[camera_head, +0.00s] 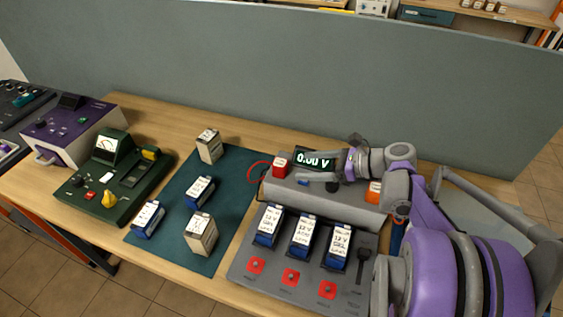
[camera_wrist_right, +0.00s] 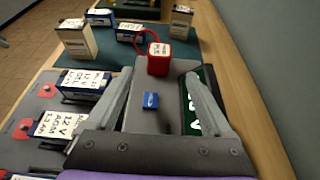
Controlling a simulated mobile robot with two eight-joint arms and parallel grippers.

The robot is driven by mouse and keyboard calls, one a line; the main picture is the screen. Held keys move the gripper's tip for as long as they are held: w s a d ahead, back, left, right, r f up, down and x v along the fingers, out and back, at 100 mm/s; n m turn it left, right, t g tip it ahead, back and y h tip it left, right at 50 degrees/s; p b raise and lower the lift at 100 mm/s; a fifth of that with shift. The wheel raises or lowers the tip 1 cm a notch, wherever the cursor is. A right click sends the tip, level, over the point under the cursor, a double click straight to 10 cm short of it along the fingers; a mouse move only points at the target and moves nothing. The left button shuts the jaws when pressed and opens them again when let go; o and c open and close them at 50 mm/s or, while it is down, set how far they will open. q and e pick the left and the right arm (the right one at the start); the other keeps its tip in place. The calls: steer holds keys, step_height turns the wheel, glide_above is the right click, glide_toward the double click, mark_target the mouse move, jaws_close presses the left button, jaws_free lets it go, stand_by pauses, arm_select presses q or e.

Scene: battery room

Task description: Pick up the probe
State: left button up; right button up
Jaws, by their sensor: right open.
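A red block-shaped probe (camera_head: 281,166) with a white label stands at the left end of the grey meter (camera_head: 330,201), with a red cable looping beside it. It also shows in the right wrist view (camera_wrist_right: 158,64), beyond and between the fingertips. My right gripper (camera_head: 302,167) is above the meter, its fingers pointing left toward the probe. In the wrist view the fingers (camera_wrist_right: 159,74) are spread apart with nothing between them. An orange-red labelled block (camera_head: 375,189) sits at the meter's right end, partly hidden by my arm. My left gripper is not in view.
The meter display (camera_head: 315,160) reads 0.00 V behind my fingers. A grey rack (camera_head: 249,256) in front holds 3 batteries. Several batteries and boxes stand on the green mat (camera_head: 176,212). A green tester (camera_head: 120,190) is left. A grey partition (camera_head: 280,85) stands behind.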

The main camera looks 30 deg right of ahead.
mark_target(287, 166)
steer(key=x, duration=0.2)
steer(key=shift+w+a+f, duration=0.15)
steer(key=shift+a, duration=0.25)
steer(key=shift+w+a+f, duration=0.25)
steer(key=shift+w+a, duration=0.05)
steer(key=shift+w, duration=0.2)
steer(key=x, duration=0.5)
steer(key=shift+c, duration=0.3)
jaws_close()
